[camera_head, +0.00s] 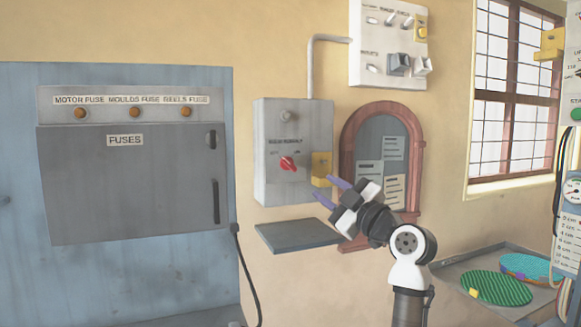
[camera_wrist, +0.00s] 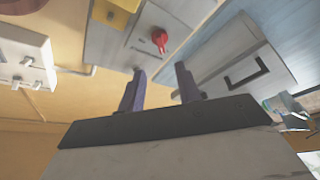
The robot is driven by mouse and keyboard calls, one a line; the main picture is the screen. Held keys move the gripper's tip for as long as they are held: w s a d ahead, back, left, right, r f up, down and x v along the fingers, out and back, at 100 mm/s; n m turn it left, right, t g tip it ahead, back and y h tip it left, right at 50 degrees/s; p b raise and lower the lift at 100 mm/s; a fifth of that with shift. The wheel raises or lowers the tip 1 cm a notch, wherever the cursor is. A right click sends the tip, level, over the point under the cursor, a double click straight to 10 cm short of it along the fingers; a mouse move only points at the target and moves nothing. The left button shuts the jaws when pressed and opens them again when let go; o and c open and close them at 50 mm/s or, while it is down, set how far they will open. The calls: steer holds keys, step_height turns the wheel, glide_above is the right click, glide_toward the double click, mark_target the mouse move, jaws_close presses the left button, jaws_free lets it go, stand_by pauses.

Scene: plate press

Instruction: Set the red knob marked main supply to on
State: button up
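The red knob (camera_head: 288,163) sits on the front of a grey wall box (camera_head: 264,142), below a label that is blurred but appears to be the supply label. The knob (camera_wrist: 159,39) also shows in the wrist view, past my fingertips. Which setting it points to is too small to tell. My gripper (camera_head: 326,190) is to the right of and below the knob, apart from it. In the wrist view my gripper (camera_wrist: 160,82) has its two purple fingers spread with nothing between them.
A yellow block (camera_head: 321,168) sticks out at the box's right edge, close to my gripper. A dark shelf (camera_head: 298,235) is below the box. A grey fuse cabinet (camera_head: 130,185) stands left. An arched frame (camera_head: 418,165) and a white switch panel (camera_head: 382,45) are right.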

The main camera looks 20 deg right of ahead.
mark_target(292, 167)
steer(key=p+x, duration=0.3)
steer(key=x, duration=0.8)
steer(key=shift+w+a+r, duration=0.1)
steer(key=shift+w+a+p, duration=0.2)
steer(key=shift+w+p, duration=0.15)
steer(key=shift+w, duration=0.25)
jaws_close()
